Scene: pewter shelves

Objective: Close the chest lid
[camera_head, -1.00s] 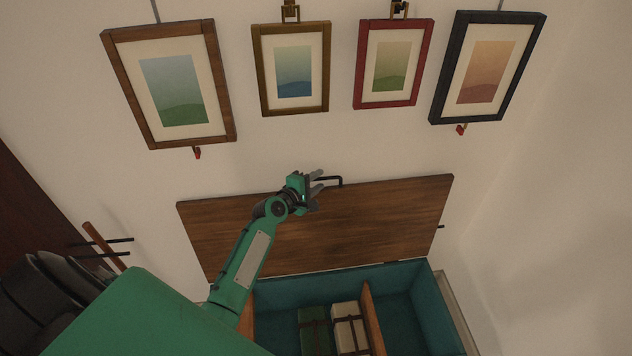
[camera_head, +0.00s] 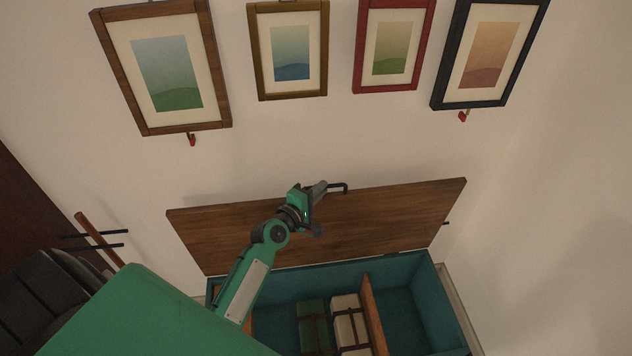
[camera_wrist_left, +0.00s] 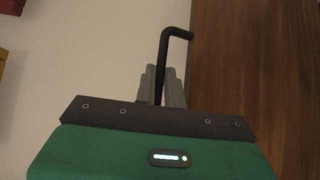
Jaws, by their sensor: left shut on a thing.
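The chest (camera_head: 436,300) stands against the wall with its brown wooden lid (camera_head: 390,215) raised, leaning up at the back. A black bar handle (camera_head: 338,187) sits at the lid's upper edge. My left gripper (camera_head: 322,190) is at that edge, shut on the handle. In the left wrist view the handle (camera_wrist_left: 176,34) rises from between the grey fingers (camera_wrist_left: 162,88), with the lid (camera_wrist_left: 255,80) to its right. My right gripper is in neither view.
The chest's teal inside has wooden dividers (camera_head: 373,312), a green bundle (camera_head: 313,325) and a cream bundle (camera_head: 349,322). Several framed pictures (camera_head: 289,50) hang above the lid. A rack with black pegs (camera_head: 97,238) is at the left.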

